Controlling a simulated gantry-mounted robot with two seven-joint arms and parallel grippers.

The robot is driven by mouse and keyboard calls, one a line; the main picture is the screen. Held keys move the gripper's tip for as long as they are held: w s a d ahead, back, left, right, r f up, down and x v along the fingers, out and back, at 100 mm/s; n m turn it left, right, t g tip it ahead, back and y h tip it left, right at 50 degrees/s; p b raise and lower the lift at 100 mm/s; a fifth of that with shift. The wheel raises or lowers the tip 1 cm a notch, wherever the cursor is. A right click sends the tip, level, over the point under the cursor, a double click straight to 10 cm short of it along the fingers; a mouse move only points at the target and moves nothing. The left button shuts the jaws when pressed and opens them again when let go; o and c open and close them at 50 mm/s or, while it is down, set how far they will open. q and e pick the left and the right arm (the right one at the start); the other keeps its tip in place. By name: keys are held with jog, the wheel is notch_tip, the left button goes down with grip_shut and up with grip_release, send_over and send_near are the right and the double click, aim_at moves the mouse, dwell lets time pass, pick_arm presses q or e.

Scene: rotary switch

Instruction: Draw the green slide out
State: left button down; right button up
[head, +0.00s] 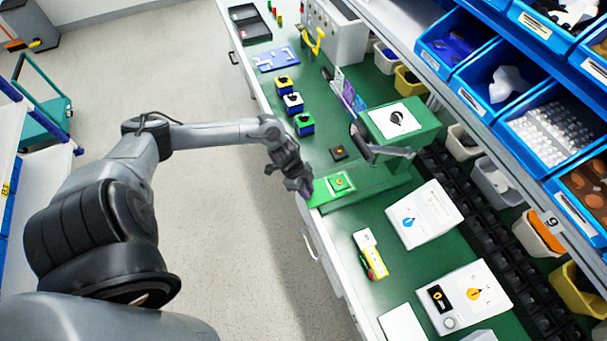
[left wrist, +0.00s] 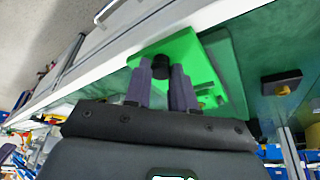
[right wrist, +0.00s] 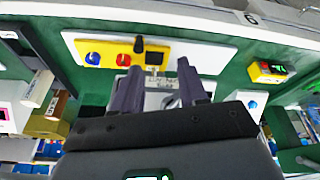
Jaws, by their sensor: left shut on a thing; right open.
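The green slide (head: 319,193) is a bright green plate at the table's front edge, in front of the darker green press-like housing (head: 425,120). A small green block with an orange mark (head: 339,183) sits on it. My left gripper (head: 306,188) is at the slide's front end. In the left wrist view the slide (left wrist: 212,80) overlaps the white table edge, and the left fingers (left wrist: 161,75) are shut on its black knob (left wrist: 161,62). My right gripper (right wrist: 157,92) is open and empty; it shows only in the right wrist view.
A small black block (head: 338,153) lies beside the slide. White dial boxes (head: 424,214) stand to the right. In the right wrist view, a yellow switch panel (right wrist: 120,52) is beyond the fingers.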

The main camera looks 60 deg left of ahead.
pick_arm(q)
jog(key=shift+s, duration=0.1)
jog(key=c, duration=1.2)
grip_release()
jog(key=shift+o, duration=1.3)
jog(key=shift+s, duration=0.2)
jog(key=shift+w, duration=0.1)
jog(key=shift+r, duration=0.1)
